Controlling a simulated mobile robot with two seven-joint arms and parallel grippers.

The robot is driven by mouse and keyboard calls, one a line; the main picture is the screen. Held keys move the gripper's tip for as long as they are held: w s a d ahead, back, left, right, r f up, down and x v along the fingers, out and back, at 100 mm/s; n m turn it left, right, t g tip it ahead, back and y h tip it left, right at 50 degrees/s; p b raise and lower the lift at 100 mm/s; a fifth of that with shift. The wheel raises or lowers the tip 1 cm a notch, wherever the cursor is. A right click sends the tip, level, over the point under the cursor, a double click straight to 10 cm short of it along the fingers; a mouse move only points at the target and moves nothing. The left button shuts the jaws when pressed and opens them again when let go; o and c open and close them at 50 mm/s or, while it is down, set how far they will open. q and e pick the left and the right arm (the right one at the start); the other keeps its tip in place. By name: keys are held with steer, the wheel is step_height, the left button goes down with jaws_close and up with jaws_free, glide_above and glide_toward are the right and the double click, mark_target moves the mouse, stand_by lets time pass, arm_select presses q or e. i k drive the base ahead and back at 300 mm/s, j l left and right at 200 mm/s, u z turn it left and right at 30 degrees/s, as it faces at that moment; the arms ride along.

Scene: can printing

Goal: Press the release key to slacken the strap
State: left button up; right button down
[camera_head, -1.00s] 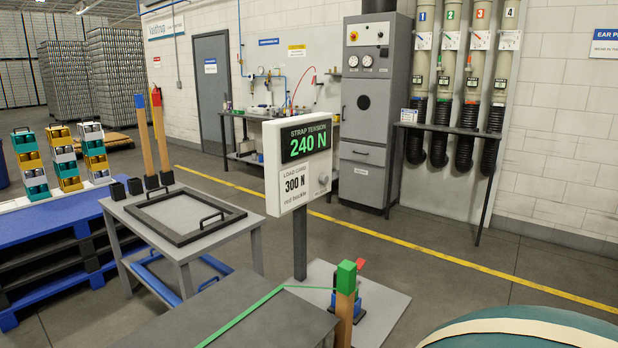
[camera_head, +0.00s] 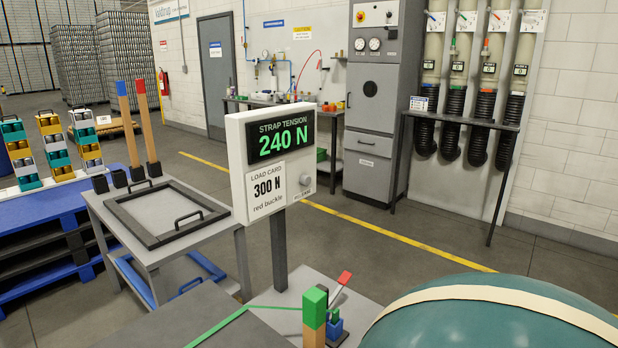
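A green strap (camera_head: 222,326) runs over the grey table's edge to a wooden post with a green cap (camera_head: 314,302). Behind the post is a small blue device (camera_head: 334,328) with a grey lever ending in a red tip (camera_head: 344,278), tilted up to the right. The post hides part of the device, and I cannot make out a release key on it. The strap tension display (camera_head: 279,137) reads 240 N. The load card (camera_head: 266,189) below it reads 300 N, red buckle. Neither of my grippers is in view.
A large teal rounded shape with a cream band (camera_head: 490,315) fills the lower right. A black frame with handles (camera_head: 160,235) lies on a grey table at the left. Open floor (camera_head: 400,250) stretches behind the display, towards the grey cabinet (camera_head: 374,100).

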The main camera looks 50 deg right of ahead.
mark_target(304, 180)
steer(key=l, duration=1.85)
steer(key=k+u, duration=0.05)
